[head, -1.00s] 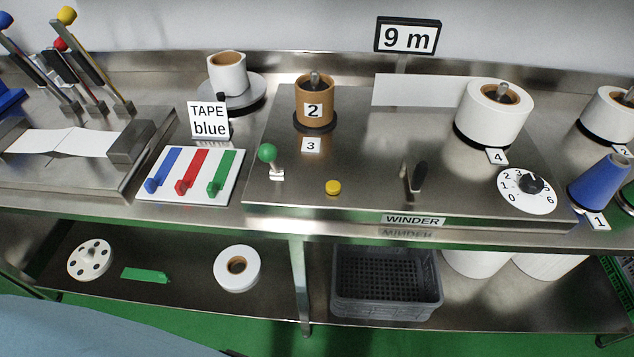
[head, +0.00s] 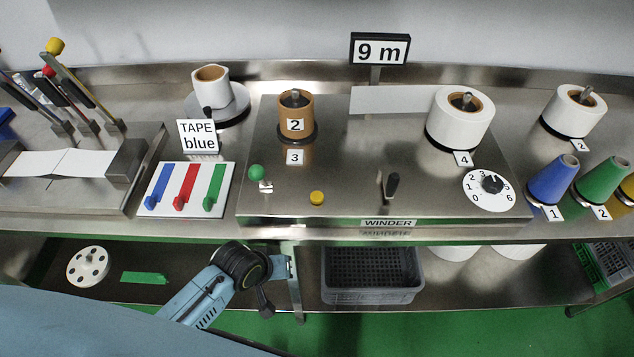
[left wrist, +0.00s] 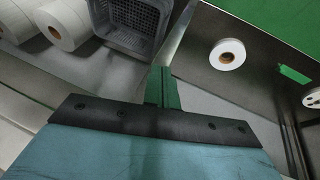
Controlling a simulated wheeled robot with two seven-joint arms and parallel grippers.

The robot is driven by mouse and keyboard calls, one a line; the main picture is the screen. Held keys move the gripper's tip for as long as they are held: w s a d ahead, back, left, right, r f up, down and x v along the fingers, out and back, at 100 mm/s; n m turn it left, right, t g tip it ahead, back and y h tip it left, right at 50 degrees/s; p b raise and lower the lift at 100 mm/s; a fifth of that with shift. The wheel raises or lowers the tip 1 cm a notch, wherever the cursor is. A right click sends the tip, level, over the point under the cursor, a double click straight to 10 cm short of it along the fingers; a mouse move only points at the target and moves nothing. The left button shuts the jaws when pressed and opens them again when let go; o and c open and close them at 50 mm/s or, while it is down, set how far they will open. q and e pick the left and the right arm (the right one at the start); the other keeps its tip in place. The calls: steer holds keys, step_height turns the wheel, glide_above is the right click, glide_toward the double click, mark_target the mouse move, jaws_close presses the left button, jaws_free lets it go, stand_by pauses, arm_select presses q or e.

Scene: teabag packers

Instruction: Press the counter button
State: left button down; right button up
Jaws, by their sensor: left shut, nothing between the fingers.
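A small round yellow button (head: 317,198) sits on the front part of the winder's steel top (head: 345,180), between a green-knobbed lever (head: 257,173) and a dark lever (head: 392,185). No label marks it as the counter button. A display reading "9 m" (head: 380,49) stands behind the winder. My left gripper (head: 288,267) is in front of the bench, below and in front of the button, touching nothing that I can see. In the left wrist view its green fingers (left wrist: 162,88) are together and empty. The button is not in that view. My right gripper is not in view.
The bench front edge (head: 440,232) lies between my left gripper and the winder top. A grey crate (head: 370,292) stands on the lower shelf, right of the gripper. A numbered dial (head: 489,190) and coloured cones (head: 553,180) are at the right. Space around the button is clear.

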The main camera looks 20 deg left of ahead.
arm_select(q)
step_height(320, 180, up, 14)
steer(key=w+d+n+p, duration=0.1)
steer(key=w+d+p, duration=0.1)
steer(key=d, duration=0.1)
step_height(320, 180, up, 14)
steer(key=n+t+h+p, duration=0.2)
steer(key=n+h, duration=0.1)
steer(key=n, duration=1.2)
glide_above(314, 197)
steer(key=shift+r, duration=0.15)
steer(key=shift+g+b, duration=0.3)
step_height(314, 197, down, 6)
steer(key=b, duration=0.8)
steer(key=shift+f, duration=0.6)
steer(key=shift+f+m, duration=0.3)
steer(key=shift+f, duration=0.5)
